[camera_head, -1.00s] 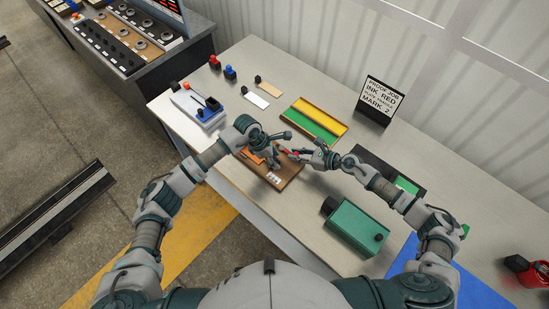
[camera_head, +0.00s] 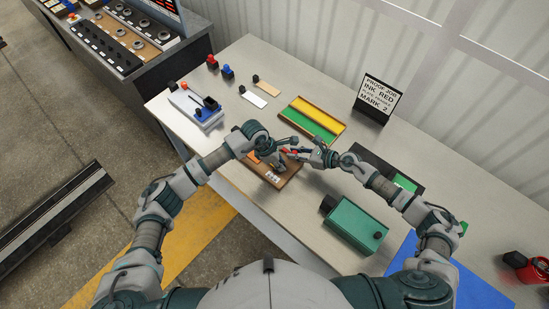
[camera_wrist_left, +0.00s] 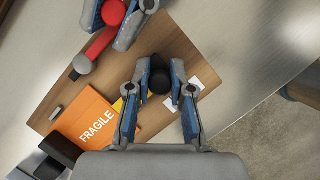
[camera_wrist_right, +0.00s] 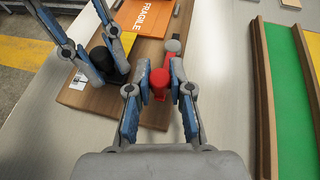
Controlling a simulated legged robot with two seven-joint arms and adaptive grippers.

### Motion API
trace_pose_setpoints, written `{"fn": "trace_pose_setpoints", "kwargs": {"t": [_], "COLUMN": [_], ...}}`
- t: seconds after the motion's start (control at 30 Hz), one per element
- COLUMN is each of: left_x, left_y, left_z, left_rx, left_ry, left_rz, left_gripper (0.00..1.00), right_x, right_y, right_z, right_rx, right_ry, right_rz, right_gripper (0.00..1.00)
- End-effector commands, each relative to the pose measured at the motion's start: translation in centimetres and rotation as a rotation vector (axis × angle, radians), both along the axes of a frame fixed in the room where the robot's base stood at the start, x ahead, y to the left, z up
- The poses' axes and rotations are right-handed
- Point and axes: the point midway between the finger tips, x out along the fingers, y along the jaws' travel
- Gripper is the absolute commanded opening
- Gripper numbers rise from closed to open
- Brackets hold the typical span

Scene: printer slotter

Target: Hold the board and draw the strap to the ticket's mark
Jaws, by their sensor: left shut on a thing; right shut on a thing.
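The brown wooden board (camera_head: 231,169) lies on the table; in the left wrist view (camera_wrist_left: 165,45) it carries an orange FRAGILE plate (camera_wrist_left: 88,130). My left gripper (camera_wrist_left: 160,88) is shut on a black knob (camera_wrist_left: 159,78) on the board. My right gripper (camera_wrist_right: 160,92) is shut on a red knob (camera_wrist_right: 160,78) near the board's edge. The ticket (camera_head: 380,97) reads INK RED and MARK 2.
A tray with yellow and green strips (camera_head: 312,120) stands behind the grippers. A green box (camera_head: 355,227) stands at front right. A pale tray (camera_head: 197,108) and red and blue stamps (camera_head: 228,72) are at the left.

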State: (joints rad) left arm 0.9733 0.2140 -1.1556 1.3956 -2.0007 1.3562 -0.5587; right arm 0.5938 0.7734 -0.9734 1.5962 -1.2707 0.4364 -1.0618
Motion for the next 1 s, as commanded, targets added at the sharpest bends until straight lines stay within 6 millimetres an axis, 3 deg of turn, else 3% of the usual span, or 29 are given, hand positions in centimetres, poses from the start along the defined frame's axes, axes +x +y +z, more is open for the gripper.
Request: {"fn": "trace_pose_setpoints", "kwargs": {"t": [0.27,0.3,0.37,0.73,0.87,1.0], "left_x": [-0.2,-0.2,-0.2,-0.1,0.0,0.0], "left_y": [-0.3,-0.3,-0.2,0.0,0.7,1.9], "left_z": [0.0,0.0,0.0,0.4,2.1,5.0], "left_rx": [-0.004,-0.004,-0.004,-0.003,-0.003,-0.003], "left_ry": [0.001,0.001,0.001,0.001,-0.003,-0.003], "left_rz": [-0.002,-0.002,-0.002,-0.001,-0.002,-0.001], "left_gripper": [0.0,0.31,0.46,0.47,0.47,0.47], "right_x": [-0.1,-0.1,-0.1,0.0,0.0,0.0], "right_y": [0.2,0.2,0.2,0.2,0.1,0.1], "right_z": [0.0,0.0,0.0,0.0,0.0,0.0], "right_rx": [0.002,0.002,0.002,0.002,0.001,0.001], "right_ry": [0.001,0.001,0.001,0.001,0.001,0.001], "right_rz": [0.002,0.002,0.002,0.001,0.001,0.001], "right_gripper": [0.0,0.0,0.0,0.0,0.0,0.0]}}
